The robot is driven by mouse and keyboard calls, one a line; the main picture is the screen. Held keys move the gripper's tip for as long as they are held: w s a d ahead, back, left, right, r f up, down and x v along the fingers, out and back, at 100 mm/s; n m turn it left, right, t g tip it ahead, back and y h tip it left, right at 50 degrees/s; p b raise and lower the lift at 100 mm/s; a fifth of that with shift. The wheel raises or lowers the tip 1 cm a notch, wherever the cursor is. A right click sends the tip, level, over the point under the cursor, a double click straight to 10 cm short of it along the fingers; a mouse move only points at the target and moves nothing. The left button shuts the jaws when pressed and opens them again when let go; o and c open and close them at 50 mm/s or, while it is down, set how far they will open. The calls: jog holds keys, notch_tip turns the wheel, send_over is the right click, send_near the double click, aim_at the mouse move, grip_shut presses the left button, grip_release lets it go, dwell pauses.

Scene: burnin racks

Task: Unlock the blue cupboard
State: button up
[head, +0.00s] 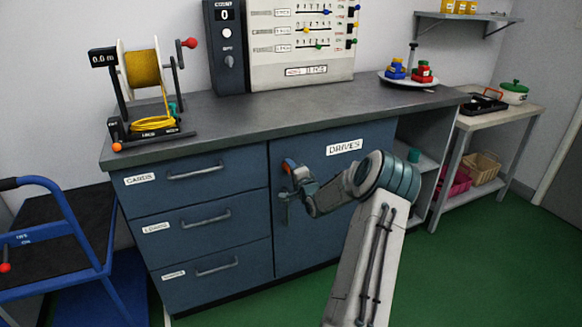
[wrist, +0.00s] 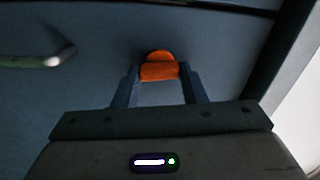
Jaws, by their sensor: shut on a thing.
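The blue cupboard door (head: 325,225), labelled DRIVES, is closed at the right of the drawers under the grey counter. An orange key-like piece (wrist: 159,68) sits at the door face, and its orange end (head: 288,166) shows in the head view near the door's upper left. My gripper (wrist: 160,75) is shut on this orange piece, with one finger on each side of it. In the head view my gripper (head: 289,172) is close against the door. A lock behind the orange piece is hidden.
Three drawers with bar handles (head: 195,173) are left of the door. A blue trolley (head: 60,220) is at the left. Green floor (head: 480,265) is clear at the right.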

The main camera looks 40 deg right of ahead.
jog(key=shift+m+p, duration=0.3)
jog(key=shift+m, duration=0.6)
jog(key=o, duration=1)
jog(key=shift+s, duration=0.1)
jog(key=p+v, duration=0.1)
jog(key=v, duration=1.2)
jog(key=shift+s, duration=0.3)
jog(key=shift+f, duration=0.1)
